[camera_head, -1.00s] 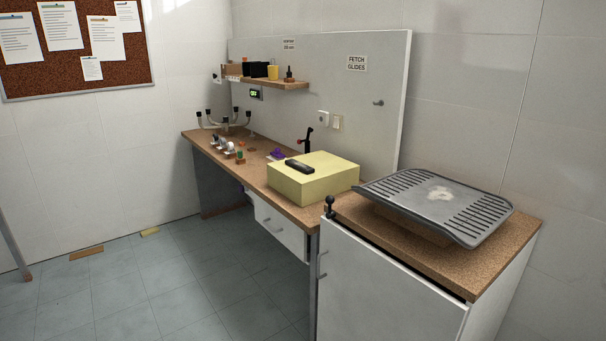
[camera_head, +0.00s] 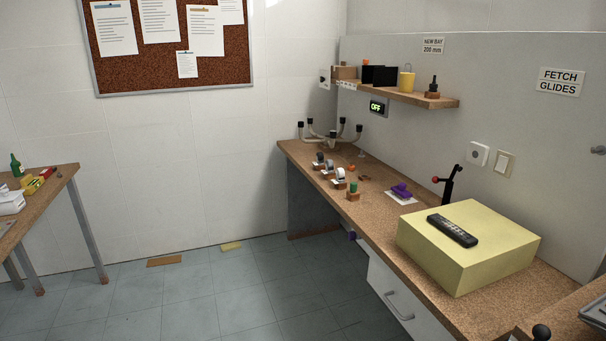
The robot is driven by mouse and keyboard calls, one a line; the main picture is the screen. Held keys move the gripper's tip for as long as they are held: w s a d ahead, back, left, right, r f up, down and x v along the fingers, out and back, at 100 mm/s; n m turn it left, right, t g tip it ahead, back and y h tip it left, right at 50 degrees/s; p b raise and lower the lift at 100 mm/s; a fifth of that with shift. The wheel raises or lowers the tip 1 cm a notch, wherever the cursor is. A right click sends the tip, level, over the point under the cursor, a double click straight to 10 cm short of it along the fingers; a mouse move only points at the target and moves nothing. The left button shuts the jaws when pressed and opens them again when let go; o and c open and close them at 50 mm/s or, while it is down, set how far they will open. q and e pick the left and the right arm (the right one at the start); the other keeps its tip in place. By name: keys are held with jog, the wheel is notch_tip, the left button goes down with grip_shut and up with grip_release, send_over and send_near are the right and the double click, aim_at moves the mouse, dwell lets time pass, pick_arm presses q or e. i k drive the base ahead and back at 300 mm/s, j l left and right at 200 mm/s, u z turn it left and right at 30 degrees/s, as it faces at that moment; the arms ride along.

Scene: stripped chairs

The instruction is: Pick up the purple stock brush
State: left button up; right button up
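A small purple object (camera_head: 401,190), which looks like the purple stock brush, lies on a white sheet (camera_head: 402,198) on the wooden workbench (camera_head: 376,215) along the right wall. It is too small to make out its bristles. It sits just beyond the yellow foam block, left of the black clamp-like lever. A second bit of purple (camera_head: 351,235) shows below the bench edge; I cannot tell what it is. Neither of my grippers is in view.
A yellow block (camera_head: 470,240) with a black remote (camera_head: 452,230) stands on the near bench. Small casters (camera_head: 338,178) and an upturned chair base (camera_head: 330,132) stand farther back. Another table (camera_head: 40,205) is at the left. The floor between is clear, except two flat pieces by the wall.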

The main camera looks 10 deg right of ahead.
aim_at(400, 189)
jog(key=i+j+z, duration=0.1)
jog(key=i+z, duration=0.35)
jog(key=i+j+z, duration=0.4)
jog(key=i, duration=0.2)
jog(key=i+j+z, duration=0.45)
jog(key=i+l, duration=0.05)
